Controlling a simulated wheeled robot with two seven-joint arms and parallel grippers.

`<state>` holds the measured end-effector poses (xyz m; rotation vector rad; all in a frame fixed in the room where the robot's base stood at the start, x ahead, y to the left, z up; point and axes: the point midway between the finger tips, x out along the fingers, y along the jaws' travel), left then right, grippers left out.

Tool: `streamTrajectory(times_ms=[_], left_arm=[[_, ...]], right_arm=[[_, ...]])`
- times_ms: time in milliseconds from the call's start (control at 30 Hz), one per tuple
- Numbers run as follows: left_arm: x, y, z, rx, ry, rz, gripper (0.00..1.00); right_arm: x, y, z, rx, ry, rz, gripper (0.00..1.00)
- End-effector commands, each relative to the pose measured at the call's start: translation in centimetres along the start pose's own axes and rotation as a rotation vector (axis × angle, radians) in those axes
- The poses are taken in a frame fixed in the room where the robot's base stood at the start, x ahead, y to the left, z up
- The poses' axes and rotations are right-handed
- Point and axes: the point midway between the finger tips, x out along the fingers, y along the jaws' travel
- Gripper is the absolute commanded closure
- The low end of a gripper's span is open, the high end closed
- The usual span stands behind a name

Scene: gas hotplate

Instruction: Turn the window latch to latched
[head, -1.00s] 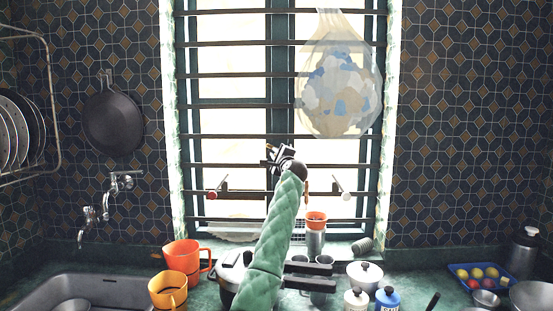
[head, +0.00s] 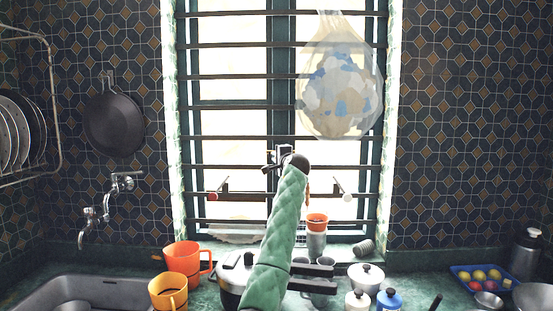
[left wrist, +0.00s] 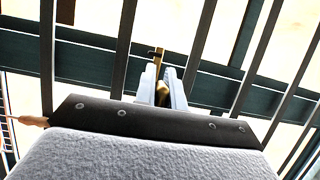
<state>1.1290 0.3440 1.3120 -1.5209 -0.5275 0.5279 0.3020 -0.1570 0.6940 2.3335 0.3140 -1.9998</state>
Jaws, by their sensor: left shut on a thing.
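The window latch (left wrist: 160,56) is a small brass piece on the dark green window frame, seen in the left wrist view beyond the bars. My left gripper (left wrist: 162,84) reaches between the window bars, and its two pale fingers are shut on the latch. In the head view my left gripper (head: 284,153) is at the middle of the window, at the end of the green-sleeved arm. The latch is too small and covered there to make out its angle. My right gripper is not in view.
Dark horizontal bars (head: 232,137) cross the window close around my gripper. A filled clear bag (head: 340,85) hangs at the upper right.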

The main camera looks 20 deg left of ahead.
Motion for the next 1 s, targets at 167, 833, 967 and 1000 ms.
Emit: streamTrajectory(times_ms=[167, 833, 967, 1000], left_arm=[[0.1, 0.4, 0.1, 0.001, -0.002, 0.004, 1.0], [-1.8, 0.4, -0.1, 0.0, 0.001, 0.001, 0.67], [-3.9, 0.5, 0.0, 0.0, 0.0, 0.002, 0.67], [-4.5, 0.5, 0.1, 0.0, 0.0, 0.001, 0.67]], right_arm=[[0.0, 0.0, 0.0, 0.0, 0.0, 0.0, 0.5], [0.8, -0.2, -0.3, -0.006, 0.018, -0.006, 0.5], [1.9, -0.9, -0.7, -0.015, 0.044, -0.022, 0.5], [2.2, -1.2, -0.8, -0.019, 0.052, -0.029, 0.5]])
